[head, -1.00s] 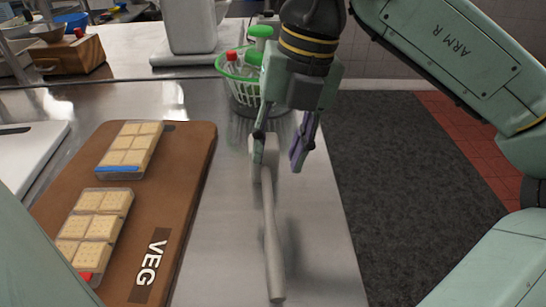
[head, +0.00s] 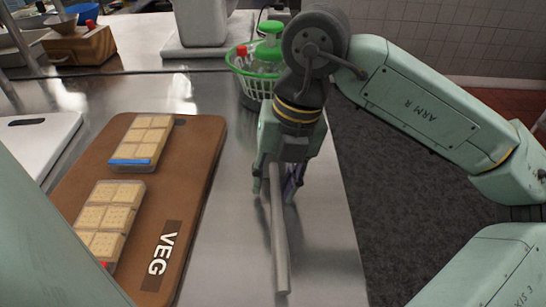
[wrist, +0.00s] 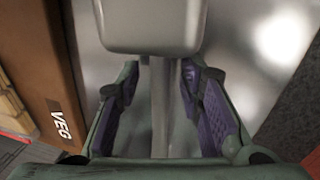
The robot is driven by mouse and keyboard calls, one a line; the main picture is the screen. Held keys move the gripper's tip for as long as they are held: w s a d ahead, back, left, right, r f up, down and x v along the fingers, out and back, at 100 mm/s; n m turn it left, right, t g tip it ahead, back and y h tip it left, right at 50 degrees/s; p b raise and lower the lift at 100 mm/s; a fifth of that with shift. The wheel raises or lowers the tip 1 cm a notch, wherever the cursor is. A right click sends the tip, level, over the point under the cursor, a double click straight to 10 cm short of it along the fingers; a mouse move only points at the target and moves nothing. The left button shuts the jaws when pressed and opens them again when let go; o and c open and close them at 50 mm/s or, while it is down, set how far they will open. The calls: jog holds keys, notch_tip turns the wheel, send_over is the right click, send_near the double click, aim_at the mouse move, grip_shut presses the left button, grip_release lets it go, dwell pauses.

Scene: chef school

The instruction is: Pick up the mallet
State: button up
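The mallet (head: 280,240) is grey and lies on the steel counter, its handle pointing toward me. Its head is hidden behind my gripper in the head view. In the wrist view the blocky mallet head (wrist: 150,28) fills the top middle, with the handle running down from it. My gripper (head: 277,192) points down over the mallet near the head end of the handle. In the wrist view my gripper (wrist: 163,90) is open, with a purple-padded finger on each side of the handle and gaps between pads and handle.
A brown VEG board (head: 200,190) with two containers of pale square pieces lies left of the mallet. A green basket (head: 247,75) with bottles stands behind my gripper. The steel counter (head: 325,255) is clear right of the handle, up to its edge above dark flooring.

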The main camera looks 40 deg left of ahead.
grip_shut()
jog(key=shift+r, duration=0.1)
dwell(0.7)
